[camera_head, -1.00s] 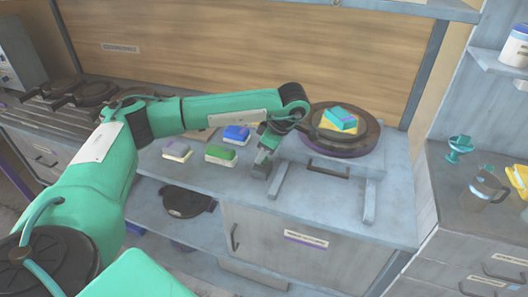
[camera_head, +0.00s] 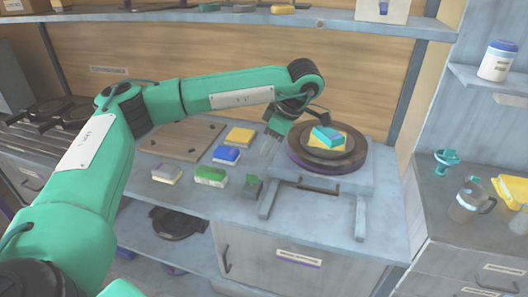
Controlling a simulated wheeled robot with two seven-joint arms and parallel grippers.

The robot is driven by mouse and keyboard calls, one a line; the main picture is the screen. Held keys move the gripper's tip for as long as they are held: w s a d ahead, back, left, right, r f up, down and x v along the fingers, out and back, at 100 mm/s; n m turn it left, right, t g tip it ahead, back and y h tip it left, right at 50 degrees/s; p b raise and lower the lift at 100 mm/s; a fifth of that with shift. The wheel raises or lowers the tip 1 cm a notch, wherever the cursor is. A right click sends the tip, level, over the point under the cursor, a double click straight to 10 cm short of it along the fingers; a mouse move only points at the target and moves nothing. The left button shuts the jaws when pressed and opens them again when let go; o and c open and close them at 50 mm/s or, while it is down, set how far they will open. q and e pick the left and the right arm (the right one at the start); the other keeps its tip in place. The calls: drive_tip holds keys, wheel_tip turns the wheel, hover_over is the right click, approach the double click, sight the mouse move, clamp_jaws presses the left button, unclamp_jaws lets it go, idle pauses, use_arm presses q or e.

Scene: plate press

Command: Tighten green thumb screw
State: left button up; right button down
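The plate press is a round dark plate with a purple rim (camera_head: 300,165) on a grey stand (camera_head: 345,190) at the bench's right. A small dark green piece (camera_head: 252,187) stands on the bench left of the stand. I cannot tell whether it is the green thumb screw; no clear screw shape shows. My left gripper (camera_head: 274,132) hangs at the plate's left rear edge, above and behind the green piece and apart from it. Its fingers are small and partly hidden by the wrist. My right gripper is out of view.
A green and white block (camera_head: 210,176), a blue one (camera_head: 226,155), a yellow one (camera_head: 240,137) and a purple-white one (camera_head: 167,174) lie left of the green piece. A wooden board (camera_head: 180,140) lies behind. A teal object (camera_head: 447,160) and a jug (camera_head: 474,198) stand on the right counter.

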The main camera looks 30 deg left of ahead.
use_arm(q)
drive_tip(key=shift+v, duration=0.8)
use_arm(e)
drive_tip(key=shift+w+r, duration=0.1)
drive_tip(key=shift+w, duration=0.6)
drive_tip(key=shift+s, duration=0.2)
